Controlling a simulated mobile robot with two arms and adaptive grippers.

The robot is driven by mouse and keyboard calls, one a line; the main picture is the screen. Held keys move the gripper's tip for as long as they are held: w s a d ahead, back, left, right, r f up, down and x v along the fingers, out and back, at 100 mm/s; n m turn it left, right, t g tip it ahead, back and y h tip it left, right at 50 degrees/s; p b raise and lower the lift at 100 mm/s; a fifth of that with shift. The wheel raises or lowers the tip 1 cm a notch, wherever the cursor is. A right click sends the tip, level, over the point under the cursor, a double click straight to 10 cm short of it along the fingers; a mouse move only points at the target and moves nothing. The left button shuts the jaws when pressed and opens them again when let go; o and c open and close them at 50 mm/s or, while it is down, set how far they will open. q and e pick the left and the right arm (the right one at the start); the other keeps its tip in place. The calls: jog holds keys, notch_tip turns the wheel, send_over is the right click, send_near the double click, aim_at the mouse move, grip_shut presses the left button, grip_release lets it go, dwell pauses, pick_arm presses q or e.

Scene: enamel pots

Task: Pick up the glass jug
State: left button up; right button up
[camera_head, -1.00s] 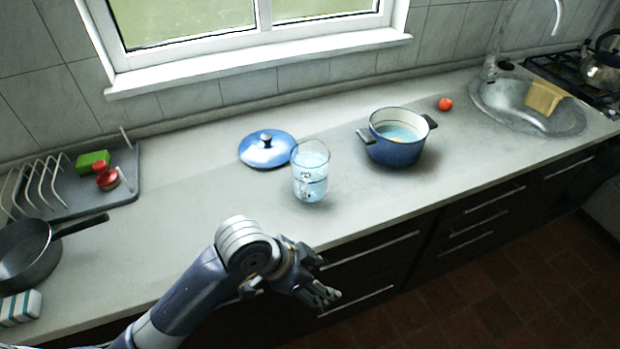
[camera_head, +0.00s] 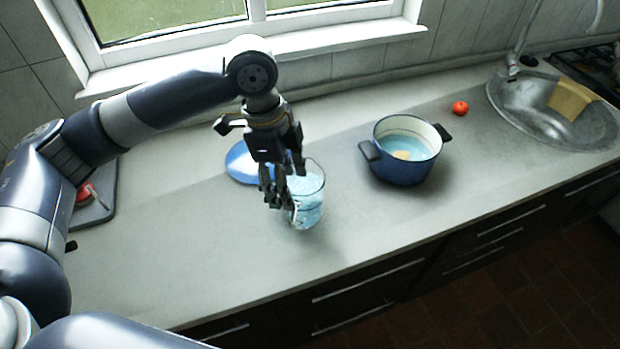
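The glass jug (camera_head: 311,208) stands upright on the counter, holding clear bluish water. My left gripper (camera_head: 281,192) reaches down from above at the jug's left side, where the handle is. Its dark fingers overlap the near left wall and handle in the picture. Whether they touch the handle, and whether they are open or shut on it, I cannot tell. The fingers hide part of the jug's left side. My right gripper is not in view.
A blue pot (camera_head: 402,168) with liquid stands right of the jug. A blue lid (camera_head: 240,165) lies behind my gripper, partly hidden. A tomato (camera_head: 460,108) and the sink (camera_head: 520,105) are farther right. The counter (camera_head: 190,240) in front and left is clear.

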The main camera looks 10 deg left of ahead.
aim_at(295, 212)
pick_arm(q)
jog(key=f, duration=0.3)
jog(key=f+p, duration=0.1)
jog(key=f, duration=0.2)
jog(key=d+f+p, duration=0.1)
jog(key=f, duration=0.2)
jog(key=shift+s+d+f, duration=0.1)
jog(key=shift+s, duration=0.15)
jog(key=shift+f, duration=0.25)
jog(key=shift+w, duration=0.1)
jog(key=c, duration=0.7)
grip_shut()
jog(key=shift+r, duration=0.1)
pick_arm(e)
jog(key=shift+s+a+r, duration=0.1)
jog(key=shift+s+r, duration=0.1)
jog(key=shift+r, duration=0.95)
